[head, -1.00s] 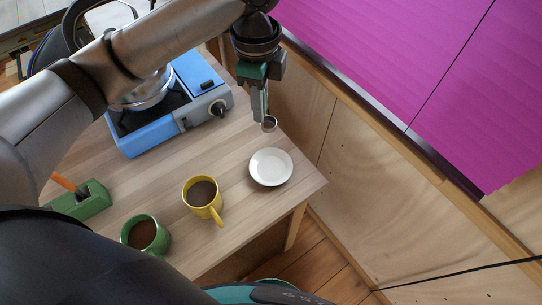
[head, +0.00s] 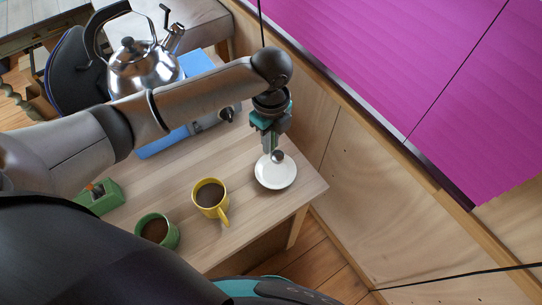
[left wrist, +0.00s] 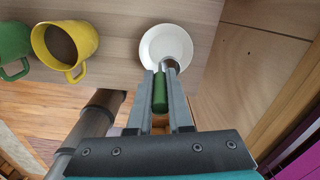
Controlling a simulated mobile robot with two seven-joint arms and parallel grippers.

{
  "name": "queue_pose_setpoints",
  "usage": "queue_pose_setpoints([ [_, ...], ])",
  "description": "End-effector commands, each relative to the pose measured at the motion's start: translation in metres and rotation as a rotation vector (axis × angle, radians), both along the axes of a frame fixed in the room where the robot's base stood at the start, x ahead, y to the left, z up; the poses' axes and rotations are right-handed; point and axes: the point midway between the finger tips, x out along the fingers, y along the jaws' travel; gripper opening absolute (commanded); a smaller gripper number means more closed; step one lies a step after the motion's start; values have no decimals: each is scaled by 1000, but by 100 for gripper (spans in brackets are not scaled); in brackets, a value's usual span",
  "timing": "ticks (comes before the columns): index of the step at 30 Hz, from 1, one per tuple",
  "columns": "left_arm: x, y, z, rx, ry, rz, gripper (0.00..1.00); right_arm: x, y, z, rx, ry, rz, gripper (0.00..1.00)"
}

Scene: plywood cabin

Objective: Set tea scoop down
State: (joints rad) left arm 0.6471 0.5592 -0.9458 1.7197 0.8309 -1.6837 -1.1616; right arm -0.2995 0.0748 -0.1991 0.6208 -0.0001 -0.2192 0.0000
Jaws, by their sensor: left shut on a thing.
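My left gripper (head: 272,146) is shut on the tea scoop, which has a green handle (left wrist: 160,92) and a small metal bowl (head: 277,156). In the head view the scoop's bowl shows in front of the white saucer (head: 276,179) near the table's right corner. In the left wrist view the scoop points to the saucer (left wrist: 152,38), and its bowl overlaps the saucer's lower right part. I cannot tell whether the scoop touches the saucer. My right gripper is not in view.
A yellow mug (head: 210,198) and a green mug (head: 157,232) with dark drink stand left of the saucer. A green holder (head: 103,199) is further left. A steel kettle (head: 146,70) and a blue stove (head: 163,144) are behind my arm. The wooden wall (head: 370,190) is close on the right.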

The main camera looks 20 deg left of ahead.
Motion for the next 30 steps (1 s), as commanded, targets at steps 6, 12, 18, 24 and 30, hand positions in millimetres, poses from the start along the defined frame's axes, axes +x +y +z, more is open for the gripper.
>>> queue_pose_setpoints([
  [6, 0, 0, -28, 0, -1, 0, 0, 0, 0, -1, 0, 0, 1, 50],
  [12, -1, -1, -54, 0, 1, 1, 0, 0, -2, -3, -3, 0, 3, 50],
  [18, 0, 0, -72, 0, -1, -1, 0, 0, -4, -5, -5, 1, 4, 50],
  [24, 0, 0, -72, 0, -2, -1, 0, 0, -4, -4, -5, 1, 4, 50],
  [30, 0, 0, -76, -1, -2, 0, 20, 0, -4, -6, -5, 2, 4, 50],
])
